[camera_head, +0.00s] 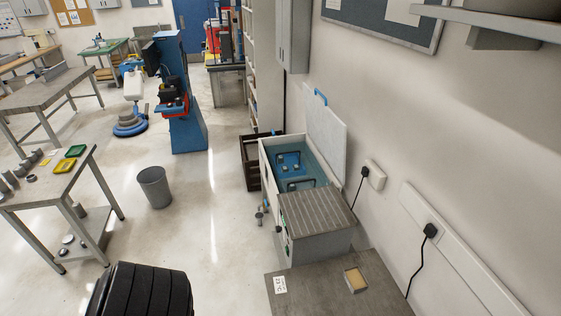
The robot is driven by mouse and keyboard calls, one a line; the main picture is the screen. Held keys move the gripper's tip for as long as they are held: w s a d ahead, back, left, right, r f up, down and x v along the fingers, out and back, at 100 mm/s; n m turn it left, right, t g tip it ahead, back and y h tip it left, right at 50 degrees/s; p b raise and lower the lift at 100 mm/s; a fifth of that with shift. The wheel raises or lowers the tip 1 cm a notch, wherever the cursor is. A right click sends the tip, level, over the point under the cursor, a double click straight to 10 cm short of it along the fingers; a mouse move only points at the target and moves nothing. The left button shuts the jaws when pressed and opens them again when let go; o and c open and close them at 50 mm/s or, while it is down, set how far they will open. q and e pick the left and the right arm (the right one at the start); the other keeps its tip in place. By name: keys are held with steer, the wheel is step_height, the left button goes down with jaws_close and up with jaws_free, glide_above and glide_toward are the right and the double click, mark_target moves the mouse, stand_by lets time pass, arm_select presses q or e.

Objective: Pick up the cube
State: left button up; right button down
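No cube can be made out for certain. A small box-shaped piece with a yellow-tan top (356,280) lies on the grey bench top (320,290) at the lower right; I cannot tell if it is the cube. A few small pale pieces (290,167) show inside the open white tank with a blue interior (268,163), too small to identify. Neither of my grippers is in view.
A ribbed grey-topped unit (315,208) stands between tank and bench. A grey bin (154,187) stands on the floor, right of a metal table (45,185) with yellow and green trays. A blue machine (187,130) stands farther back. The middle floor is clear.

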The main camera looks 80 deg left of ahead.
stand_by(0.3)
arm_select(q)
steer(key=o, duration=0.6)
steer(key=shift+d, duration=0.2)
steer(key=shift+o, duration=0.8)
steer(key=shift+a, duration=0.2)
